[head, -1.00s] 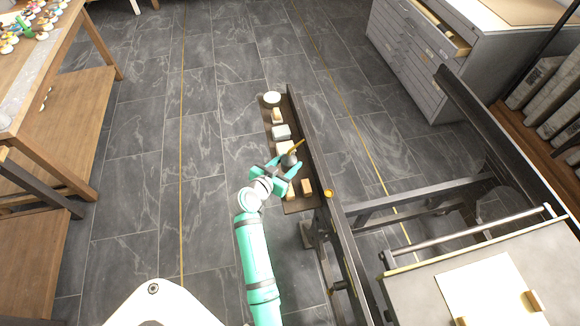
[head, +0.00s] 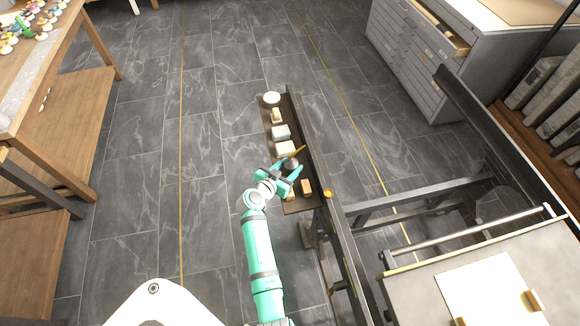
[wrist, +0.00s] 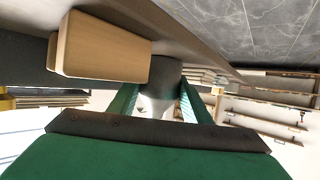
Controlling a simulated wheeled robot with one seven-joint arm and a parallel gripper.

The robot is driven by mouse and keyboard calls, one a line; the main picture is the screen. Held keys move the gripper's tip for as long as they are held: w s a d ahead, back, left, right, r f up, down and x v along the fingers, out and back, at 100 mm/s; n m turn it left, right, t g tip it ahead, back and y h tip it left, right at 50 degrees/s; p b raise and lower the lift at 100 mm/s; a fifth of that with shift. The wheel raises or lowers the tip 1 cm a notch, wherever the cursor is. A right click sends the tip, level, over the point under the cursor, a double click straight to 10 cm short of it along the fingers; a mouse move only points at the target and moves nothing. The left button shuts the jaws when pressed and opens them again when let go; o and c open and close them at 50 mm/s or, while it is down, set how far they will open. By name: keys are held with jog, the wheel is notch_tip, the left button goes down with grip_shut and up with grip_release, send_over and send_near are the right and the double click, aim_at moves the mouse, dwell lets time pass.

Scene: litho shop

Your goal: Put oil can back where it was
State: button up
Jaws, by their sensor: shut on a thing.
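The oil can (head: 291,163) is a small dark grey can with a thin brass-coloured spout. In the head view it is at the near half of a narrow dark shelf (head: 297,207) along the press side. My gripper (head: 289,172) is shut on the can, with a finger on each side. In the wrist view the can's grey body (wrist: 166,74) shows between the green fingers (wrist: 160,103), close to the shelf's surface. I cannot tell whether its base touches the shelf. The gripper hides part of the can.
A wooden block (head: 306,187) stands on the shelf near the gripper; a wooden block also shows close by in the wrist view (wrist: 100,52).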

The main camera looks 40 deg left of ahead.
jog(key=o, duration=1)
jog(key=shift+c, duration=0.2)
jog(key=shift+r, duration=0.1)
jog(key=v, duration=1.2)
